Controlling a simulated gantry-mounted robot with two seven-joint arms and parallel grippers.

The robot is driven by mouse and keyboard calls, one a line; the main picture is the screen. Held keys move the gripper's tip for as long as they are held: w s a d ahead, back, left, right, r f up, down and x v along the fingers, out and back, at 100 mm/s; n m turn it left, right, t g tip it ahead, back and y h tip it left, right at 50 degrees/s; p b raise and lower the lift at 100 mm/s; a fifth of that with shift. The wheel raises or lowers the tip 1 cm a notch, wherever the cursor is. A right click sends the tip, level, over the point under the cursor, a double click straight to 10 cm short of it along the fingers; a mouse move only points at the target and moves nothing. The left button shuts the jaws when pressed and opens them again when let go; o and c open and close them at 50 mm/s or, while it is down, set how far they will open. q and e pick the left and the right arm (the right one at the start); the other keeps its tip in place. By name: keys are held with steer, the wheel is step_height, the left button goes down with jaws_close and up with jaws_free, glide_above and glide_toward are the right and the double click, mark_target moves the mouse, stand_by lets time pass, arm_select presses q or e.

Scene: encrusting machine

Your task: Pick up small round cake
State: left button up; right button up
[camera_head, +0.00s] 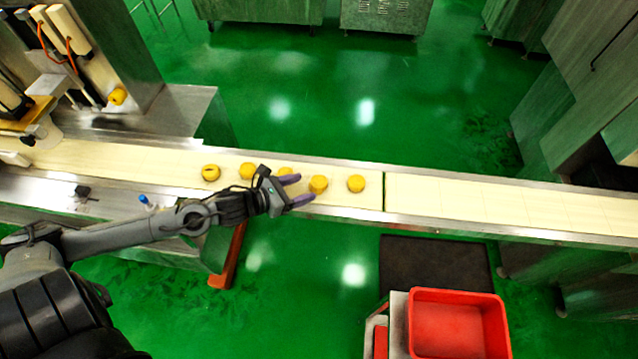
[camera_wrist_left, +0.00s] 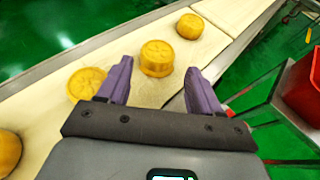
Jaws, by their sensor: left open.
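Several small round yellow cakes lie in a row along the cream conveyor belt (camera_head: 345,197). My left gripper (camera_head: 297,191) is over the belt, open and empty, with its purple fingers pointing right in the head view. One cake (camera_head: 318,184) is just ahead of the fingertips; in the left wrist view this cake (camera_wrist_left: 157,58) shows just beyond the gap between the fingers (camera_wrist_left: 155,88). Another cake (camera_head: 356,183) lies farther right. Cakes (camera_head: 248,171) and (camera_head: 211,173) lie to the left, and one (camera_head: 285,173) is partly hidden by the gripper. My right gripper is not in view.
Metal rails edge the belt, which has a dark seam (camera_head: 384,192). A red crate (camera_head: 457,294) stands below the belt at the right. A machine (camera_head: 85,50) stands over the belt's left end. Green floor lies around.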

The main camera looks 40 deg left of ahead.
mark_target(316, 183)
arm_select(q)
steer(key=shift+b+x, duration=0.7)
steer(key=shift+x, duration=1.95)
steer(key=shift+a, duration=0.2)
steer(key=shift+c, duration=0.3)
steer(key=c, duration=0.7)
steer(key=shift+c, duration=0.3)
